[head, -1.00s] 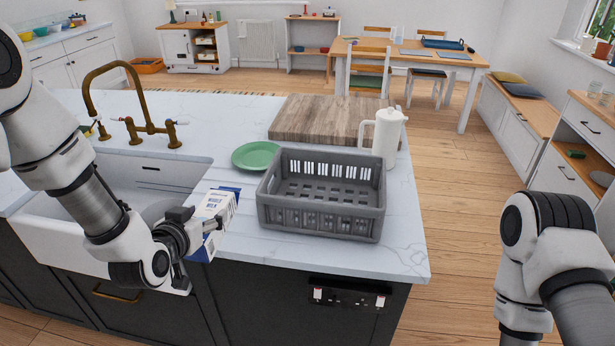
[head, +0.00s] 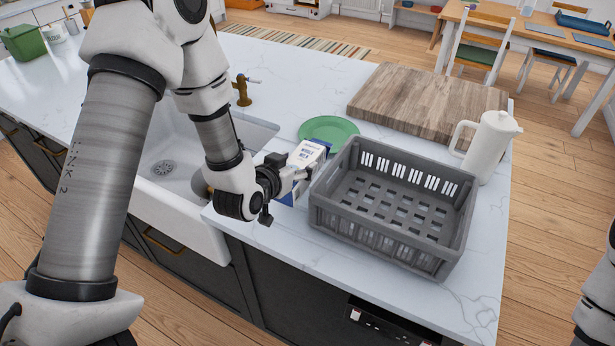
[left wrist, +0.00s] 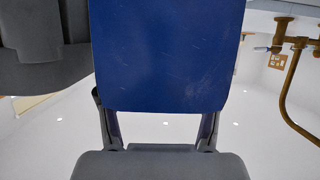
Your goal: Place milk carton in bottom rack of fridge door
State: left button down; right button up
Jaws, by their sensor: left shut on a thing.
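The milk carton (head: 308,154), white and blue with "whole milk" lettering, is in the head view just left of the grey crate. My left gripper (head: 294,176) is shut on it and hides part of its side. In the left wrist view the carton's blue face (left wrist: 168,55) fills the upper middle, close to the camera, between the gripper fingers. I cannot tell whether the carton touches the worktop. The fridge door and its racks are not in view. Only part of my right arm shows at the right edge; its gripper is out of view.
An empty grey slatted crate (head: 385,245) stands on the white worktop (head: 285,245). A green plate (head: 328,130), a wooden board (head: 425,105) and a white jug (head: 490,147) are behind it. The sink (head: 165,215) with a brass tap is left. Wooden floor (head: 560,200) lies at right.

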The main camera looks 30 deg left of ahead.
pick_arm(q)
jog(key=f, duration=0.2)
jog(key=w+f, duration=0.1)
jog(key=f, duration=0.2)
jog(key=shift+w+f+p, duration=0.15)
jog(key=shift+f+p, duration=0.15)
jog(key=shift+p, duration=0.1)
jog(key=shift+s+f, duration=0.1)
jog(key=shift+s, duration=0.1)
jog(key=shift+w+f, duration=0.1)
jog(key=shift+f, duration=0.05)
jog(key=shift+c, duration=2.4)
grip_release()
jog(key=shift+f, duration=0.1)
